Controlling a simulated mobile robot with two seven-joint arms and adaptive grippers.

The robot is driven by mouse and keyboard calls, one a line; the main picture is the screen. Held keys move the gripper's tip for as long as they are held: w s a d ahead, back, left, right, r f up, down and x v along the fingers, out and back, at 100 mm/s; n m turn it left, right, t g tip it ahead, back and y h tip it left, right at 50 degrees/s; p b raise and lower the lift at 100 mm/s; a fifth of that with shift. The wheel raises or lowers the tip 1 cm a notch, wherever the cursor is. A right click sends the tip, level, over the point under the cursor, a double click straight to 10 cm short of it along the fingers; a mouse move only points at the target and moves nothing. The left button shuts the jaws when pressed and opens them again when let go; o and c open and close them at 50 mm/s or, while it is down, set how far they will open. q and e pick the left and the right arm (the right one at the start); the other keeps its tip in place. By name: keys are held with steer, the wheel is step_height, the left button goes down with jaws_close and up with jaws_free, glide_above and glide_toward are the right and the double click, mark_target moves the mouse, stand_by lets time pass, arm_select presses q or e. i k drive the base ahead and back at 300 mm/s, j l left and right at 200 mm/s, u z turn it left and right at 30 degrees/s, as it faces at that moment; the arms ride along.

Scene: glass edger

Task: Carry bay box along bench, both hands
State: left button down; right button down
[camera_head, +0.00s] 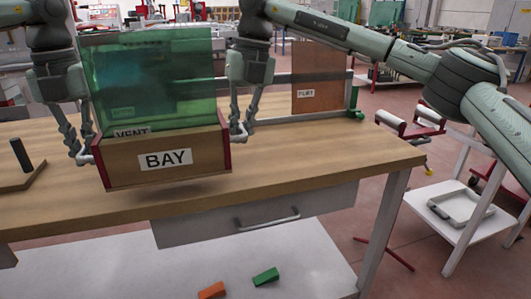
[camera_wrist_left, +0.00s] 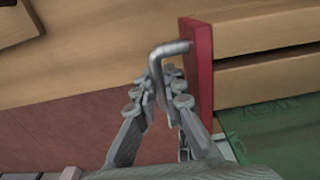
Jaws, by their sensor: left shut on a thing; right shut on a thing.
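The bay box (camera_head: 122,172) is wooden with red end panels and a white BAY label. It hangs a little above the bench (camera_head: 300,165), with a shadow beneath it. A green translucent sheet (camera_head: 150,80) stands upright in it, beside a VENT label. My left gripper (camera_head: 75,150) is shut on the metal handle at the box's left end. The left wrist view shows the fingers (camera_wrist_left: 160,90) around the bent handle (camera_wrist_left: 168,48) beside the red end panel (camera_wrist_left: 200,70). My right gripper (camera_head: 240,130) is shut on the handle at the right end.
A dark peg on a wooden base (camera_head: 22,155) stands at the bench's left. A rack with a brown panel labelled PILOT (camera_head: 318,92) is behind, right. The bench's right part is clear. A white cart with a tray (camera_head: 460,208) stands right. Orange and green wedges (camera_head: 265,276) lie below.

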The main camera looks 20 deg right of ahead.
mark_target(274, 152)
steer(key=i+l, duration=0.1)
steer(key=l, duration=0.3)
steer(key=i+l, duration=0.1)
steer(key=l, duration=0.35)
steer(key=i+l, duration=0.1)
steer(key=l, duration=0.3)
